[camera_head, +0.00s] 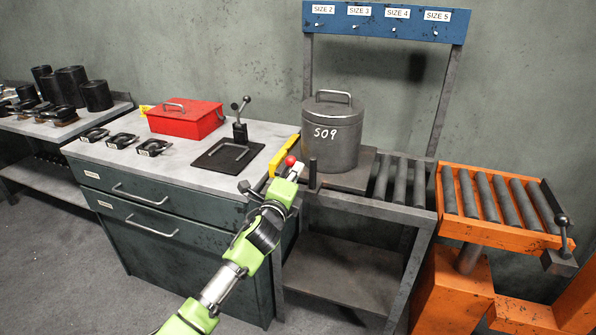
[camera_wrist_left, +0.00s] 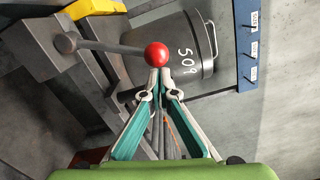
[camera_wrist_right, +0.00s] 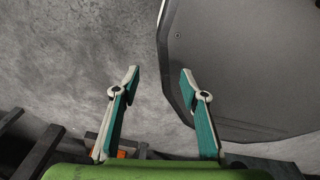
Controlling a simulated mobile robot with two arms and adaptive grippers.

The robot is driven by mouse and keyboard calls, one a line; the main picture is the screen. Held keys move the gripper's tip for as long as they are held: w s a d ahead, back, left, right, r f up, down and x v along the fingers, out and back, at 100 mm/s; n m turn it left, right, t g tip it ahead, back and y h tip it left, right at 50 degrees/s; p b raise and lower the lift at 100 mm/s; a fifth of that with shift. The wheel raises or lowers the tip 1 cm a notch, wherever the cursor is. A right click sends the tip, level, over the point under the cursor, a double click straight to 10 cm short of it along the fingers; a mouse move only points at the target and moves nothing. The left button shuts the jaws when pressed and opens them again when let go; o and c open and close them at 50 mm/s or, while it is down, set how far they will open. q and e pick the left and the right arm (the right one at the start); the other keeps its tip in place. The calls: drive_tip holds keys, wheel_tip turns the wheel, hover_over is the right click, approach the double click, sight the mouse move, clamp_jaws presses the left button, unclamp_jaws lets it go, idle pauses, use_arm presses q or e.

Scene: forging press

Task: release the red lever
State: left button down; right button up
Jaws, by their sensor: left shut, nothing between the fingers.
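The lever's red ball knob (camera_head: 290,160) is at the right edge of the workbench, beside the roller stand. In the left wrist view the red ball (camera_wrist_left: 156,54) caps a grey rod that runs left to a round pivot. My left gripper (camera_head: 297,171) is shut and empty. In the left wrist view its fingertips (camera_wrist_left: 160,76) meet just below the ball; whether they touch it I cannot tell. My right gripper (camera_wrist_right: 159,76) is open and empty, seen only in the right wrist view, above grey floor.
A grey canister marked 509 (camera_head: 332,132) stands on the roller stand (camera_head: 368,202) just behind the knob. A yellow part (camera_head: 284,153) lies along the bench edge. A red toolbox (camera_head: 186,119) is on the bench. An orange roller table (camera_head: 500,230) stands at right.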

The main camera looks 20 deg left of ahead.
use_arm(q)
drive_tip(key=shift+a+r+n+p, duration=0.9)
drive_tip(key=shift+a+p, duration=0.1)
drive_tip(key=shift+p, duration=0.1)
drive_tip(key=a+n+p, duration=0.5)
drive_tip(key=a+n, duration=0.4)
drive_tip(key=a, duration=0.1)
drive_tip(key=shift+w+a+r+n+g, duration=0.2)
drive_tip(key=shift+a+r+n+g, duration=0.1)
drive_tip(key=shift+n, duration=0.1)
use_arm(e)
wheel_tip(320, 180, up, 8)
drive_tip(key=shift+s+a+f, duration=0.15)
drive_tip(key=shift+a+f, duration=0.05)
drive_tip(key=shift+a, duration=0.2)
